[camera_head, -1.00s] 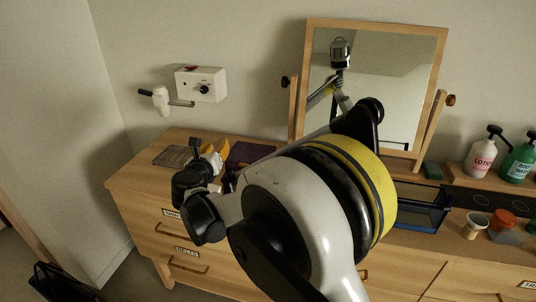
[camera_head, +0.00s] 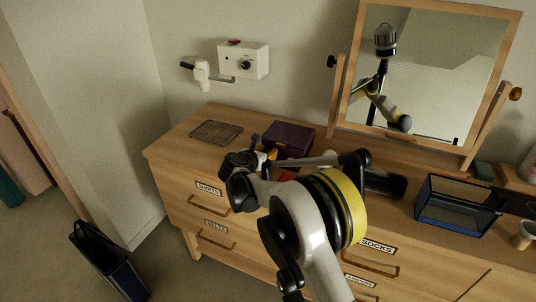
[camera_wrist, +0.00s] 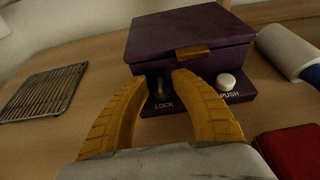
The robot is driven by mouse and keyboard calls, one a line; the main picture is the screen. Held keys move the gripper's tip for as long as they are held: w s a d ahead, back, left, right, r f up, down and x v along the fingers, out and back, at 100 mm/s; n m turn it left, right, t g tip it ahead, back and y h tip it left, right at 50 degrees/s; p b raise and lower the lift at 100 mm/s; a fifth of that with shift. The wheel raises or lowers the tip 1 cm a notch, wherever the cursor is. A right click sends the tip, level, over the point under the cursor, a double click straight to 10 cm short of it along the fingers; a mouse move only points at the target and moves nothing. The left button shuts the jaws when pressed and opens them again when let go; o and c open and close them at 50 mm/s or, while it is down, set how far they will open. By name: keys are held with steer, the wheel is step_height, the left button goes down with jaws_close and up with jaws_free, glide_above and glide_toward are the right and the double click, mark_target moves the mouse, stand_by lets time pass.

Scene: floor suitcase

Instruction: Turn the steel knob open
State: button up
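A dark purple box (camera_wrist: 190,35) with a small wooden front tab stands on the dresser; it also shows in the head view (camera_head: 290,136). A small grey metal knob (camera_wrist: 158,90) sits on its front ledge above the word LOCK, partly in shadow. My gripper (camera_wrist: 159,78) has its two yellow-orange fingers apart, one on each side of the knob. I cannot tell whether either finger touches it. In the head view my gripper (camera_head: 270,155) is just in front of the box, partly hidden by my arm.
A white button (camera_wrist: 226,82) marked PUSH is right of the knob. A wire rack (camera_wrist: 42,90) lies left, a red item (camera_wrist: 292,150) and a white cylinder (camera_wrist: 286,50) right. A mirror (camera_head: 440,65) and blue-black bin (camera_head: 455,205) stand farther right.

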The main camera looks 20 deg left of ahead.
steer(key=shift+w+f, duration=0.1)
steer(key=shift+w, duration=0.15)
jaws_close()
steer(key=shift+d, duration=0.1)
steer(key=n+y, duration=0.3)
steer(key=shift+y, duration=0.4)
steer(key=shift+n+g+y, duration=0.5)
steer(key=shift+n+y, duration=0.8)
steer(key=shift+y, duration=0.1)
